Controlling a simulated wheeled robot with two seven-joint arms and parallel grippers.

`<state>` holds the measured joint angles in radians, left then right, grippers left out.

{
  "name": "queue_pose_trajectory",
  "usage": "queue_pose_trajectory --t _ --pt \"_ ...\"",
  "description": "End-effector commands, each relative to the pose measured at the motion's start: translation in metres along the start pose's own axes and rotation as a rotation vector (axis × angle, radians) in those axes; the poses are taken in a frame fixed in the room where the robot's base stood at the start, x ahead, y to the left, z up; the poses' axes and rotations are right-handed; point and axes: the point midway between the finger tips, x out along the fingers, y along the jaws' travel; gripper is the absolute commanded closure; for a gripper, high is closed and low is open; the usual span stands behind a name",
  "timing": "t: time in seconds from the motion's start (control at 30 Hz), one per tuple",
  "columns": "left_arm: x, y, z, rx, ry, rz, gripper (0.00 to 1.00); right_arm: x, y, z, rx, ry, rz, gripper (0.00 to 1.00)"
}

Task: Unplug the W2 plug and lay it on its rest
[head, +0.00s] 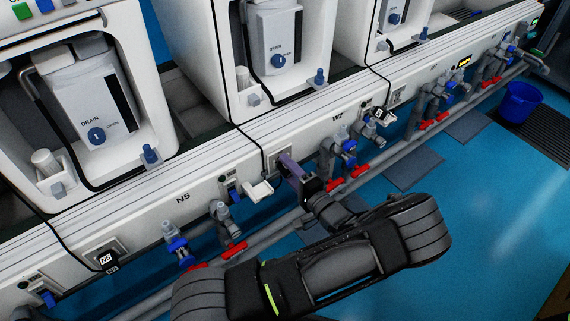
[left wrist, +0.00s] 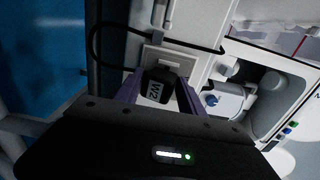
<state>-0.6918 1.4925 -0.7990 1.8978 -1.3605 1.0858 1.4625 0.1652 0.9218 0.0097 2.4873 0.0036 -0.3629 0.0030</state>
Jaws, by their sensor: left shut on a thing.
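The W2 plug (left wrist: 157,88) is a dark block with a white W2 label, seen in the left wrist view. My left gripper (left wrist: 158,95) is shut on it, one purple finger on each side. The plug is right in front of a pale socket plate (left wrist: 167,60); whether its pins are in cannot be told. In the head view my left gripper (head: 288,166) reaches the rail's front at the socket plate (head: 277,157), and hides the plug. A small white bracket (head: 258,189), possibly the rest, sticks out just left of the gripper and looks empty. My right gripper is not in view.
A black cord (head: 250,140) hangs over the rail beside my gripper. Valves with red handles (head: 334,184) and pipes (head: 290,217) run below the rail. An N5 plug (head: 107,260) is at the left. The blue floor (head: 480,200) is mostly clear.

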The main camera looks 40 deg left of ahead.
Motion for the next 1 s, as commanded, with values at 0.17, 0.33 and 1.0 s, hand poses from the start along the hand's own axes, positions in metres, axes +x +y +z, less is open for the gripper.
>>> queue_pose_trajectory --t 0.17,0.33,1.0 --pt "0.002 0.000 0.003 0.002 -0.006 -0.002 1.00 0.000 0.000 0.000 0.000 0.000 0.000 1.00" --pt "0.003 -0.001 0.003 0.002 -0.006 -0.003 1.00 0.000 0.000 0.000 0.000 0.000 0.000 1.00" --pt "-0.016 -0.001 0.001 0.000 -0.002 -0.003 1.00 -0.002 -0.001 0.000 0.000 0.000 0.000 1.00"
